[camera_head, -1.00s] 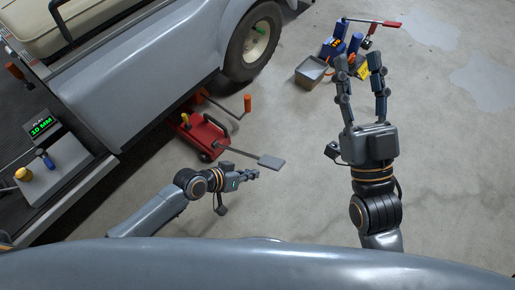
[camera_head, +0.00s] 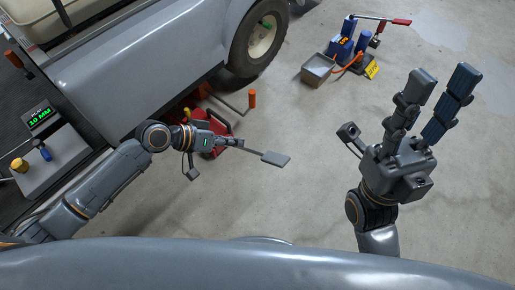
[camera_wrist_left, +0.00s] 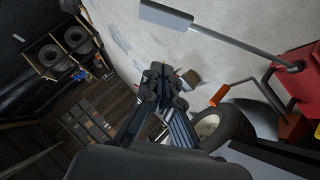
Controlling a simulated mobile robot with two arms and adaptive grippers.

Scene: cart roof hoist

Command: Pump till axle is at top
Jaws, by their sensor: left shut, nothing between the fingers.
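A red jack (camera_head: 217,117) stands at the cart's lower edge, partly hidden by my left arm. A rod with a flat grey pedal (camera_head: 275,158) reaches out from it; the pedal also shows in the left wrist view (camera_wrist_left: 166,14). The cart (camera_head: 125,70) fills the upper left. A display (camera_head: 41,119) reads 10 MM. My left gripper (camera_head: 240,144) is shut and empty, overlapping the rod in the head view. In the left wrist view its fingers (camera_wrist_left: 160,72) are apart from rod and pedal. My right gripper (camera_head: 442,76) is open and empty at right. The axle is not clearly visible.
A crank with an orange grip (camera_head: 252,98) stands up beside the jack. A blue pump unit with a red-ended lever (camera_head: 402,21) and a grey tray (camera_head: 319,69) stand at the back right. The cart wheel (camera_head: 260,38) is behind the jack. The middle floor is clear.

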